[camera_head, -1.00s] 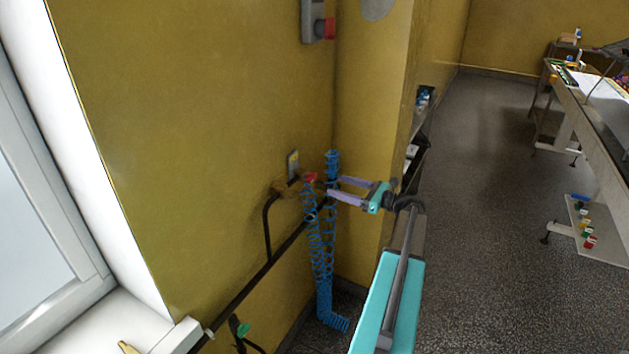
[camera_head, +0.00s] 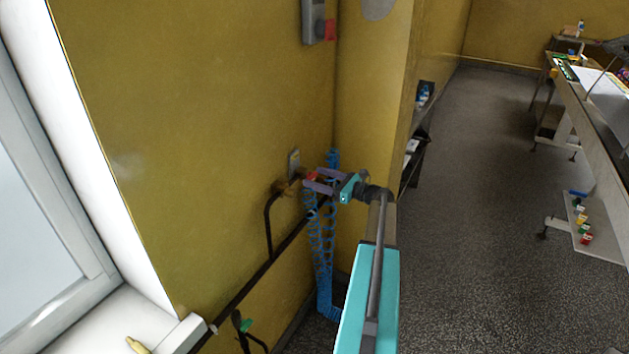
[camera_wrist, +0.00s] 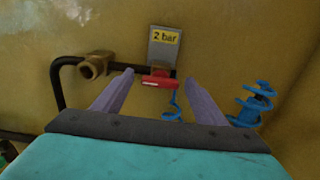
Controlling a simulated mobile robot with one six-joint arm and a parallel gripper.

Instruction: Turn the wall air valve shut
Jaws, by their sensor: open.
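The wall air valve shows in the wrist view as a red handle (camera_wrist: 158,80) lying crosswise below a grey plate (camera_wrist: 164,47) marked "2 bar". In the head view the red handle (camera_head: 311,177) sits low on the yellow wall. My gripper (camera_head: 312,181) is open, its two purple fingers pointing at the wall around the handle's place. In the wrist view the fingers (camera_wrist: 160,92) stand left and right of the handle, apart from it. I cannot tell how deep they reach. A brass fitting (camera_wrist: 94,66) on a black pipe is left of the valve.
A blue coiled hose (camera_head: 322,250) hangs below the valve, and its coils also show at the right in the wrist view (camera_wrist: 252,105). A black pipe (camera_head: 268,262) runs along the wall. A window sill is at left; a workbench stands at right beyond open floor.

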